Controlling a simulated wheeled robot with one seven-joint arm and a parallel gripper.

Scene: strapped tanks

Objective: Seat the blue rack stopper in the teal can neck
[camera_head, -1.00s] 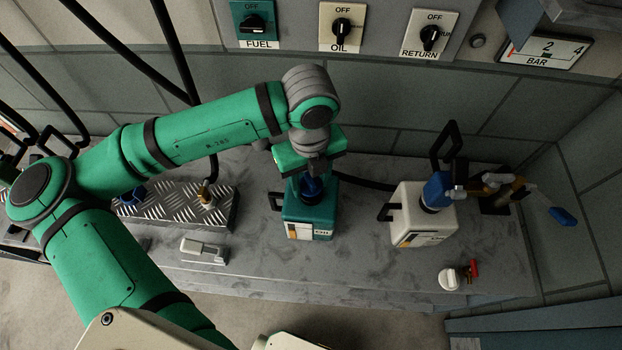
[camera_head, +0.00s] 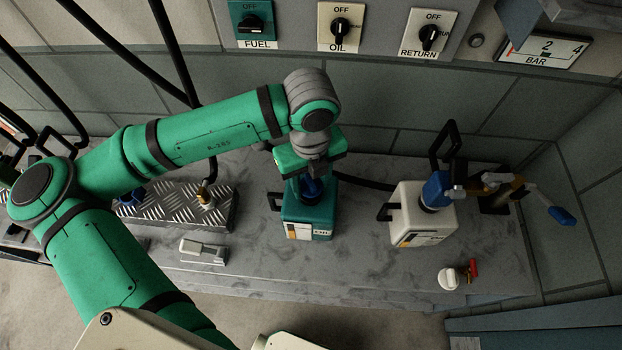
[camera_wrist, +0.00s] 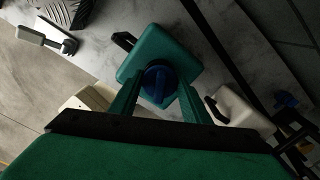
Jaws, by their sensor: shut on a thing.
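The teal can (camera_head: 308,214) stands upright on the grey bench, with a dark handle at its left. The blue stopper (camera_head: 311,186) is at the top of the can, over its neck. It also shows in the wrist view (camera_wrist: 159,84) against the can's top (camera_wrist: 183,62). My gripper (camera_head: 309,182) points down over the can and is shut on the blue stopper; its fingers (camera_wrist: 158,92) lie on either side of it. The neck itself is hidden under the stopper, so I cannot tell how deep the stopper sits.
A white can (camera_head: 412,222) with a blue fitting (camera_head: 437,190) stands to the right. A tread-plate rack (camera_head: 165,204) is at the left. A small grey-white block (camera_head: 203,250) and a white valve piece with a red part (camera_head: 452,279) lie near the front edge.

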